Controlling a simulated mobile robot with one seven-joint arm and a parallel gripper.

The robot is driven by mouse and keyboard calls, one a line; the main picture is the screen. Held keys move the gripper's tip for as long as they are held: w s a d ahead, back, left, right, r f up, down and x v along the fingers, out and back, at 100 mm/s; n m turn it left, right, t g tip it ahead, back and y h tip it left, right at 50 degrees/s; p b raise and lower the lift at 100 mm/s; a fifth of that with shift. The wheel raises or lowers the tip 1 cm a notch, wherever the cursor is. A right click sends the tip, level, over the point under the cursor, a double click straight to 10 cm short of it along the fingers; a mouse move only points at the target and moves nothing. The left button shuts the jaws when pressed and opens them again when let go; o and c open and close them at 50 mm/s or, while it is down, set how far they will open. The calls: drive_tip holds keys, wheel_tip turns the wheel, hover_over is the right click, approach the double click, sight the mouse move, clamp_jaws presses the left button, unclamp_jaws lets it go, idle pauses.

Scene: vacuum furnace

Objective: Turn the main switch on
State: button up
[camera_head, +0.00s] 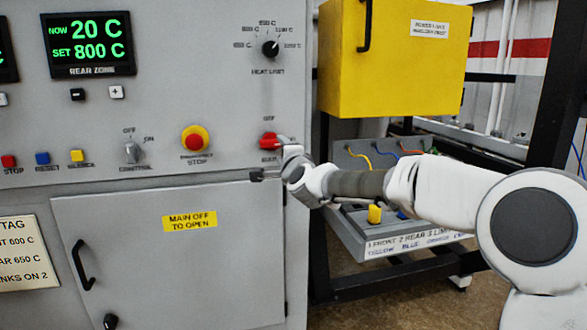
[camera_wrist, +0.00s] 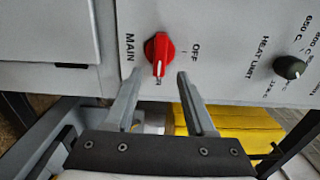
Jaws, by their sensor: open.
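The main switch is a red rotary knob (camera_head: 268,139) on the grey panel, with an OFF label above it. The wrist view shows the red knob (camera_wrist: 159,50) between MAIN and OFF labels. Its long grip lies crosswise to the MAIN–OFF line, and a pale mark at its lower end points away from OFF. No ON label for it is readable. My gripper (camera_head: 268,158) is at the panel just below and beside the knob. In the wrist view my gripper (camera_wrist: 160,73) is open, fingertips on either side of the knob's lower end; contact cannot be told.
The emergency stop (camera_head: 195,138) and control switch (camera_head: 132,150) are left of the knob. A furnace door (camera_head: 150,270) labelled "MAIN OFF TO OPEN" lies below. A yellow box (camera_head: 390,60) and grey connector box (camera_head: 360,155) with coloured cables stand right, near my arm.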

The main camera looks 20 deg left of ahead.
drive_tip(key=v, duration=1.2)
drive_tip(key=shift+s, duration=0.2)
